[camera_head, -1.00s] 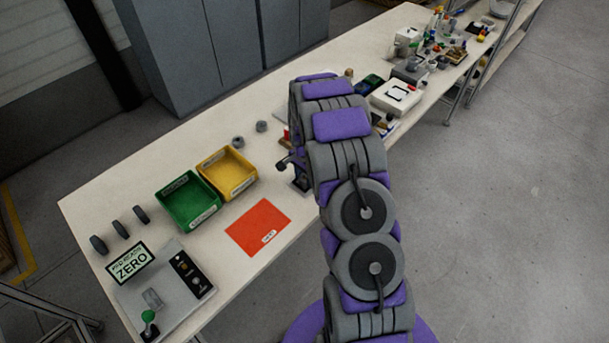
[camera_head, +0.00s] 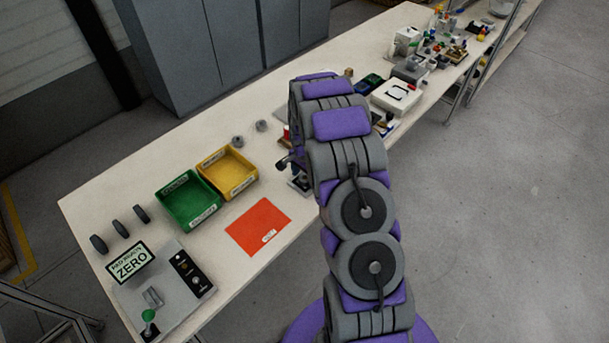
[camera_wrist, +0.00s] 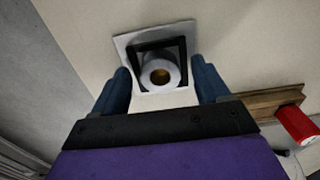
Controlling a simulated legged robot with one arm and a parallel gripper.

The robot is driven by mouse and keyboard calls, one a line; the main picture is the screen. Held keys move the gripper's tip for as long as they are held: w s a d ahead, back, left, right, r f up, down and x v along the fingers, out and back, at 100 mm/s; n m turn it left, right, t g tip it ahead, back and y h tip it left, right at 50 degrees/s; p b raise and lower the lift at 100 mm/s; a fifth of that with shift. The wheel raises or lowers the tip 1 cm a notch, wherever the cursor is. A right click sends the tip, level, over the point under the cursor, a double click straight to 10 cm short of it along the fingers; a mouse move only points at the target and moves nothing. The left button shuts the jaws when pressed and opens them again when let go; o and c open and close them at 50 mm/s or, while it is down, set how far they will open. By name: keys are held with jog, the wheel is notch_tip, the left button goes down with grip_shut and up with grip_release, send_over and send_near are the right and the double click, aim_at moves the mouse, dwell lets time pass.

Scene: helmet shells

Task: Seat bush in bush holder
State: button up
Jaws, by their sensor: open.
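In the wrist view, the bush (camera_wrist: 172,71) is a pale grey ring with a bronze-coloured centre. It shows within the outline of a black square frame (camera_wrist: 160,43), which looks like the bush holder, on a white plate (camera_wrist: 124,42). How deep the bush sits in the frame I cannot tell. My gripper (camera_wrist: 160,67) is open, with one blue finger left of the bush and one right of it, and visible gaps between. In the head view my arm hides most of this spot.
A wooden block (camera_wrist: 262,102) with a red cylinder (camera_wrist: 298,122) stands to the right in the wrist view. In the head view, a green bin (camera_head: 188,203), a yellow bin (camera_head: 230,172), an orange mat (camera_head: 258,226) and two grey round parts (camera_head: 238,141) are on the bench.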

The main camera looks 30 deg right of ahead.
jog(key=shift+r, duration=0.1)
notch_tip(320, 180, up, 17)
jog(key=p, duration=0.3)
